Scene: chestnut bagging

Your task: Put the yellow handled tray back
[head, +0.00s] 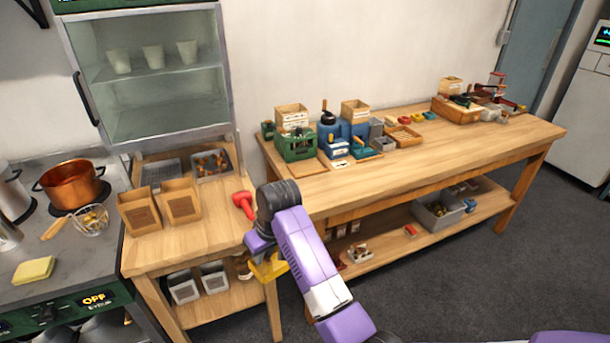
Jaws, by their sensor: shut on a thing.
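My gripper (260,250) is at the front right corner of the small wooden table, close to the gap beside the long workbench. It is shut on the yellow handled tray (270,270), of which only a yellow part shows just below the gripper. My wrist and forearm hide much of the tray and its handle. The fingertips are hard to make out. The tray appears to be at about the tabletop edge; I cannot tell if it touches the table.
The small wooden table (205,238) holds two brown paper bags (140,211), a red tool (243,204) and a basket of chestnuts (212,163). White bins stand on its lower shelf. The long workbench (400,165) has a clear front strip and several boxes behind. A stove with a copper pot (72,186) is left.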

